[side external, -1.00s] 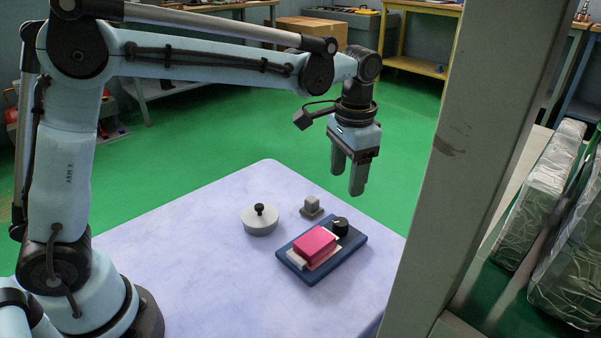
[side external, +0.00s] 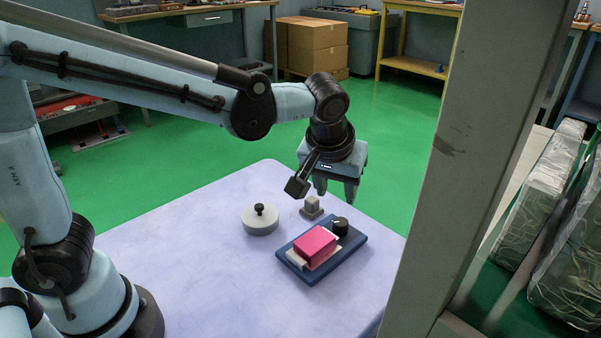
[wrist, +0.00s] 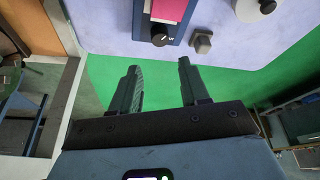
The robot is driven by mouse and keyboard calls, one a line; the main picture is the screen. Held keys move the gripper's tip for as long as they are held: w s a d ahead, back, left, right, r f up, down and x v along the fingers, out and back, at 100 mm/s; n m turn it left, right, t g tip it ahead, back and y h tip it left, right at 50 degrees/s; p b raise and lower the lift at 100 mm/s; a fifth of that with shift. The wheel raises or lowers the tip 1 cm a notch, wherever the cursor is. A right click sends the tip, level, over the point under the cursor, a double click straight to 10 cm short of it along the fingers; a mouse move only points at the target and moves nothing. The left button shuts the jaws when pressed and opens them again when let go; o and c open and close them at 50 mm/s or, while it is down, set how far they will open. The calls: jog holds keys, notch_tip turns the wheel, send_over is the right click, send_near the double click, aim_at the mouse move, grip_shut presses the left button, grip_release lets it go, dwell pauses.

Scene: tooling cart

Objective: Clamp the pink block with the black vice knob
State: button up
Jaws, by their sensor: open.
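The pink block (side external: 315,243) lies on a dark blue vice base (side external: 335,263) on the table, against pale jaw pieces. The black vice knob (side external: 340,226) stands at the base's far end, beyond the block. My gripper (side external: 336,193) is open and empty, pointing down, above and beyond the knob near the table's far edge. In the wrist view my gripper (wrist: 158,66) shows two spread fingers with nothing between them. The knob (wrist: 160,37) is at the top there, beyond the fingertips and apart from them. The pink block (wrist: 168,9) is partly cut off by the frame.
A small grey block-like fixture (side external: 312,207) stands close beside the knob, also in the wrist view (wrist: 202,42). A round white lidded piece (side external: 259,219) sits to the left. A grey post (side external: 480,150) blocks the right of the side view. The table's left part is clear.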

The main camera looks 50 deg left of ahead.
aim_at(340, 222)
jog(key=shift+n, duration=0.4)
jog(key=x, duration=1.2)
jog(key=c, duration=0.8)
jog(key=shift+o, duration=0.2)
